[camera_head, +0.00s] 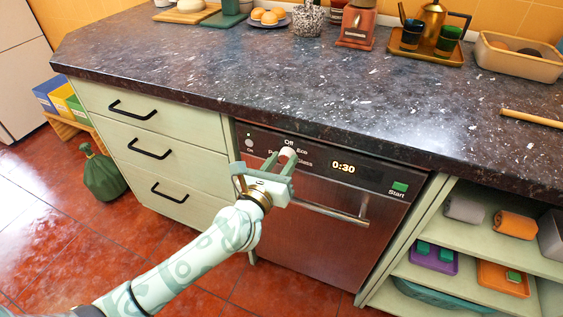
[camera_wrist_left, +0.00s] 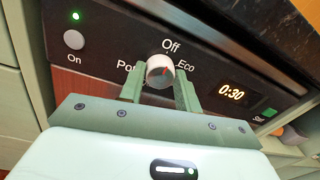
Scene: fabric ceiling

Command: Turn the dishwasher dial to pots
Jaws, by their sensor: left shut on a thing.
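The dishwasher (camera_head: 320,215) has a dark control panel under the counter. In the head view the dial (camera_head: 288,152) shows between the fingertips. My left gripper (camera_wrist_left: 160,78) is shut on the dial, one finger on each side. My right gripper is not in view.
The panel also has an On button (camera_wrist_left: 73,40) with a lit green light, a 0:30 display (camera_wrist_left: 231,93) and a green Start button (camera_head: 400,187). The door handle (camera_head: 330,212) runs below my gripper. The counter edge (camera_head: 330,137) overhangs just above the panel.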

